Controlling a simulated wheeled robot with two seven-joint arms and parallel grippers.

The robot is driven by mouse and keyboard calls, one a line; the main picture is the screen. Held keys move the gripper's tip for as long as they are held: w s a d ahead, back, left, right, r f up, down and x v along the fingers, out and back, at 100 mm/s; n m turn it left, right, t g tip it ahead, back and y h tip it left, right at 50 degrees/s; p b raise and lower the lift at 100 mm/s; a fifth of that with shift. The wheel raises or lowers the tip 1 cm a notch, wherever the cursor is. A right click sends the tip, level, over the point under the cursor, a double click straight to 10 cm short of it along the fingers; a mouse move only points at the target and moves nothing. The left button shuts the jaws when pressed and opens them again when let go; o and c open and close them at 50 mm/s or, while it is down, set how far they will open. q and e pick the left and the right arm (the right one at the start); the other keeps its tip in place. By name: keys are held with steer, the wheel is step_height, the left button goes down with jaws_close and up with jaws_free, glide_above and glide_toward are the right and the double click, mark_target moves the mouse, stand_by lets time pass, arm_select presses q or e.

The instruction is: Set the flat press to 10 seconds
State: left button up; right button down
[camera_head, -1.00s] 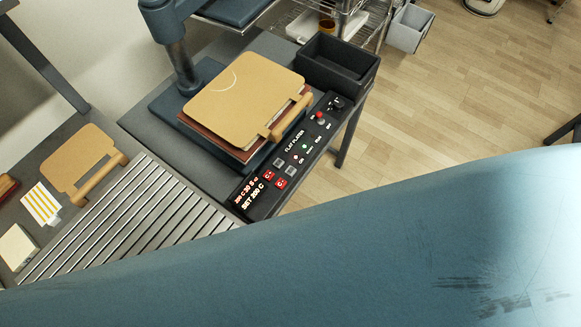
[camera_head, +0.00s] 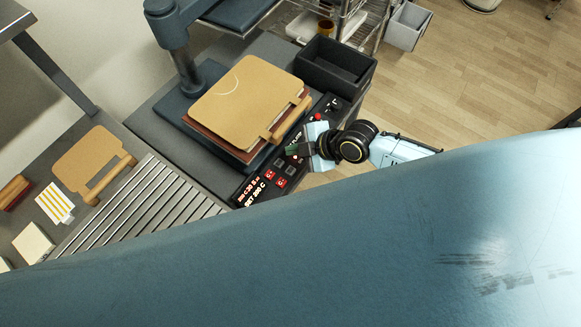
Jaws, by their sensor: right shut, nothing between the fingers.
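The flat press (camera_head: 195,95) stands at the upper middle of the head view, with a tan board with a handle (camera_head: 245,98) on it. Its black control panel (camera_head: 239,198) runs along the front right edge, with a lit red display (camera_head: 252,189) and red buttons marked C (camera_head: 270,174). The display's small top line seems to read 200 C 30 S, and below it SET 200 C. My right gripper (camera_head: 293,150) is shut and empty, its tips over the middle of the panel. It hides part of the buttons and label; contact cannot be told. My left gripper is not in view.
A dark open bin (camera_head: 335,66) stands behind the panel. A slatted metal rack (camera_head: 140,205) lies at the left front, beside another handled tan board (camera_head: 88,160) and a yellow-striped card (camera_head: 54,202). A large blue surface fills the lower front. Open floor lies right.

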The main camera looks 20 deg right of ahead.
steer(key=shift+f, duration=0.15)
step_height(320, 180, down, 9)
steer(key=b, duration=0.8)
stand_by(1.9)
steer(key=shift+f+b, duration=0.25)
steer(key=shift+b, duration=0.05)
steer(key=shift+f+b, duration=0.45)
stand_by(0.7)
steer(key=shift+r, duration=0.1)
steer(key=shift+r+p, duration=0.8)
